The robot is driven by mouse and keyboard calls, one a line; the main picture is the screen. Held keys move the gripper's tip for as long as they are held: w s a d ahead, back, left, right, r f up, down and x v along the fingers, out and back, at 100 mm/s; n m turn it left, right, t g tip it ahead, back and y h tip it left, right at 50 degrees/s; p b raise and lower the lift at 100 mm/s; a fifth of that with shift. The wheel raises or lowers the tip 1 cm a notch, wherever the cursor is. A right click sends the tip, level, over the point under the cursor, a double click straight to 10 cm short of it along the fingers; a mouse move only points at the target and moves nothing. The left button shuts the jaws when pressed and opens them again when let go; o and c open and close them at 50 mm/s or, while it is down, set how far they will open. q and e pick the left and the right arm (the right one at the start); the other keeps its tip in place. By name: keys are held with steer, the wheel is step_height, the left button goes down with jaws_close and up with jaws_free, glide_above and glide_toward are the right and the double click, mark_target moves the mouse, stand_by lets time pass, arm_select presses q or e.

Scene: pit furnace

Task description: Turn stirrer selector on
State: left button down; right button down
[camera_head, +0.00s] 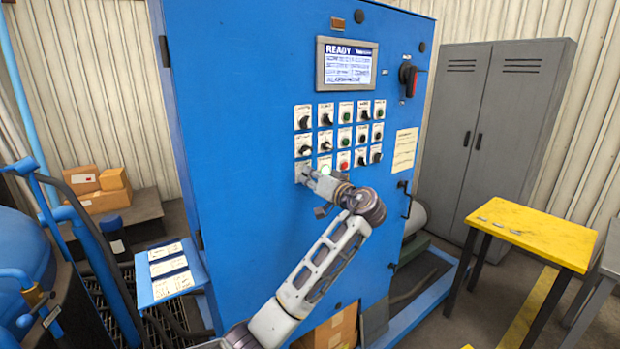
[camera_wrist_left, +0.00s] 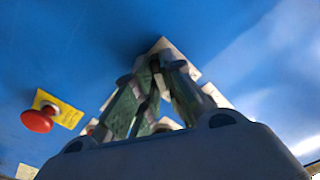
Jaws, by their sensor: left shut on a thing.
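A blue control cabinet (camera_head: 240,110) carries rows of selectors and buttons on white plates. My left gripper (camera_head: 309,177) reaches the lower left plate (camera_head: 300,167) of this panel and is shut on the selector knob there. The knob is hidden by the fingers, and its label is too small to read, so I cannot confirm it is the stirrer selector or see its angle. In the left wrist view the gripper's fingers (camera_wrist_left: 158,65) converge at a white plate (camera_wrist_left: 162,46) on the blue face. My right gripper is not in view.
A display reading READY (camera_head: 347,63) sits above the panel, and a red-black rotary switch (camera_head: 408,78) is at its upper right. A red mushroom button (camera_wrist_left: 37,120) shows in the wrist view. A yellow table (camera_head: 530,232) and grey locker (camera_head: 490,130) stand to the right.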

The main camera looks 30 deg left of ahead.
arm_select(q)
steer(key=c, duration=1.5)
jaws_free()
steer(key=shift+v, duration=6)
